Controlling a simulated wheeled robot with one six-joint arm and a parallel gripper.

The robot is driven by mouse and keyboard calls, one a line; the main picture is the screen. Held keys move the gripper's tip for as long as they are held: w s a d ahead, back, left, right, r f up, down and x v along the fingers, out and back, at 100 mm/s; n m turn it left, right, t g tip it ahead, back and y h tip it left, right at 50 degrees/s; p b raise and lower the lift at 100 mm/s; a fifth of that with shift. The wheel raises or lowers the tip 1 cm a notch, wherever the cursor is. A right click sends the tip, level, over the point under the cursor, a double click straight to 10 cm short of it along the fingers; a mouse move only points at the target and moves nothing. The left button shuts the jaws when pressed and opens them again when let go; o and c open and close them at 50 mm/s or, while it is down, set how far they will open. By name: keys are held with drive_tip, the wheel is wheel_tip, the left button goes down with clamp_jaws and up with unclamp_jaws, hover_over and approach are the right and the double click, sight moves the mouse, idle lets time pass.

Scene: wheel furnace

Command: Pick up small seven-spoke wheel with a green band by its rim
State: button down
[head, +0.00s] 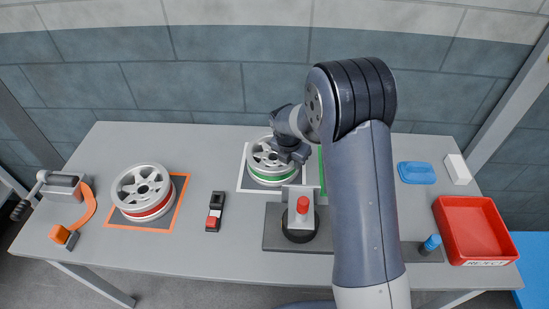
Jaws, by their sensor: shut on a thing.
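A silver spoked wheel with a green band (267,172) stands at the back middle of the table, inside a white square outline. My gripper (282,161) is over the right side of this wheel and is shut on its rim. The fingertips are small and partly hidden by the wrist, and the spokes are too small to count surely. I cannot tell whether the wheel touches the table. A second silver wheel with a red band (142,191) lies on an orange-edged square at the left.
A grey fixture with a red knob (303,204) stands just in front of the green-banded wheel. A red reject tray (475,228), a blue dish (416,172) and a white block (457,169) are at the right. A black-and-red tool (214,211) lies between the wheels.

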drive_tip(key=shift+w+r+p, duration=0.1)
drive_tip(key=shift+r+p, duration=1.55)
drive_tip(key=shift+r, duration=0.45)
idle(0.6)
